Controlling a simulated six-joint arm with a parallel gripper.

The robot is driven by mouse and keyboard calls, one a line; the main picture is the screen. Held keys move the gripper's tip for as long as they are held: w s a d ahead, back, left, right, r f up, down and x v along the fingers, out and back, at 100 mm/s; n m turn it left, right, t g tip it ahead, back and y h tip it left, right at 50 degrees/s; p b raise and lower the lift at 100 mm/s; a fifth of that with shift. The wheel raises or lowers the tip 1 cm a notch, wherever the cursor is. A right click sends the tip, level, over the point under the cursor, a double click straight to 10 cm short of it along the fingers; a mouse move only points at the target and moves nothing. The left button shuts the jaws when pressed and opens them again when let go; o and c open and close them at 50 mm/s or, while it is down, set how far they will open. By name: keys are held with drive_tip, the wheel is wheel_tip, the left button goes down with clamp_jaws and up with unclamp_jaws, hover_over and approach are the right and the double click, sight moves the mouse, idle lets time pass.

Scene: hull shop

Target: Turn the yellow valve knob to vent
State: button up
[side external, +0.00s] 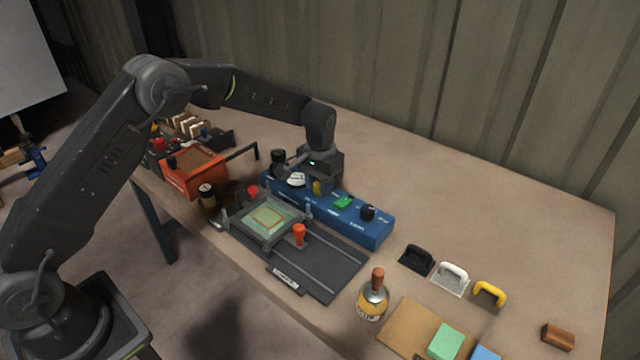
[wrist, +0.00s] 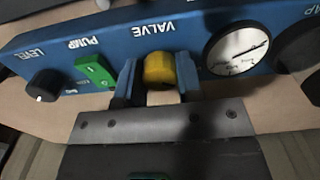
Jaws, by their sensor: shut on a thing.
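The yellow valve knob (wrist: 159,70) sits on the front face of the blue panel (wrist: 200,42), under the printed word VALVE. My gripper (wrist: 160,82) is shut on the knob, with one finger on each side of it in the wrist view. In the side external view my gripper (side external: 318,182) is down at the blue panel (side external: 375,228), and the yellow knob (side external: 317,187) shows partly beside it. Which way the knob points, and any vent mark, cannot be made out.
On the panel, a green PUMP switch (wrist: 95,70) and a black LEVEL knob (wrist: 43,85) are left of the valve in the wrist view; a round gauge (wrist: 238,48) is right. A dark fixture (side external: 330,268) with an orange-red handle (side external: 299,234) stands in front of the panel.

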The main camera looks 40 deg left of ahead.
drive_tip(key=o, duration=0.9)
wheel_tip(320, 180, up, 14)
drive_tip(key=shift+f, duration=0.1)
